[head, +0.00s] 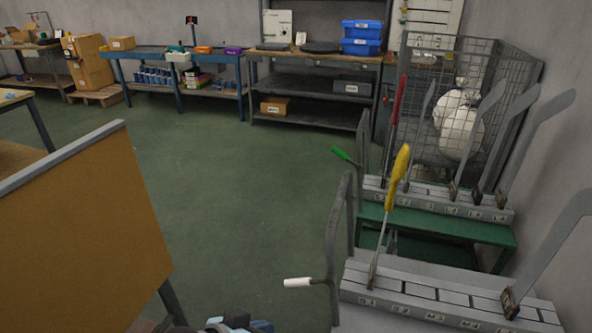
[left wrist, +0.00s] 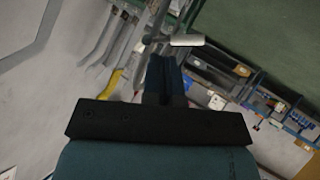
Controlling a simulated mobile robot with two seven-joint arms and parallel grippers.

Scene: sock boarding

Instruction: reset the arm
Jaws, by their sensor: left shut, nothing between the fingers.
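My left gripper (left wrist: 165,65) shows in the left wrist view with its two dark fingers together and nothing between them. A white handle (left wrist: 187,40) appears just beyond the fingertips in that view; I cannot tell the gap. The white handle (head: 297,283) also shows in the head view, on a grey bent lever of the near rack (head: 390,315). A blue-grey part of mine shows at the bottom edge of the head view, too cut off to read. My right gripper is in neither view.
The near rack carries a yellow-topped upright (head: 400,165) and a grey sock form (head: 545,255). A green stand (head: 440,222) behind holds another rack with several forms. A wire cage (head: 470,75) stands behind. An orange-brown panel (head: 85,235) is at left. The green floor (head: 230,190) between is clear.

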